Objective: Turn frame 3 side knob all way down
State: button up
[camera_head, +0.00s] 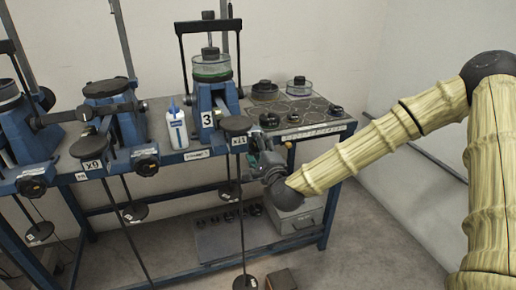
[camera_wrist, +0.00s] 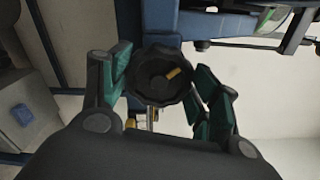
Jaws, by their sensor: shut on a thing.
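Frame 3 (camera_head: 207,119) is a blue frame on the bench, marked with a white "3" label. Its side knob (camera_wrist: 158,78) is a round black scalloped knob with a small yellow mark, seen face-on in the wrist view. My gripper (camera_wrist: 160,85) has its green-padded fingers on both sides of the knob's rim, shut on it. In the head view my gripper (camera_head: 262,160) is at the right side of frame 3, and it hides the knob there.
A white bottle (camera_head: 177,128) stands left of frame 3. Black weights lie on the bench top (camera_head: 338,127) to the right. A grey box (camera_head: 298,218) sits below. Open floor lies at the right.

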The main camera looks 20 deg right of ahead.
jog(key=n, duration=0.3)
jog(key=shift+n, duration=0.4)
jog(key=shift+f+n+p, duration=0.15)
jog(key=shift+n+p, duration=0.2)
jog(key=shift+n, duration=1.45)
jog(key=o, duration=1)
jog(key=s, duration=1.2)
jog(key=shift+d, duration=0.25)
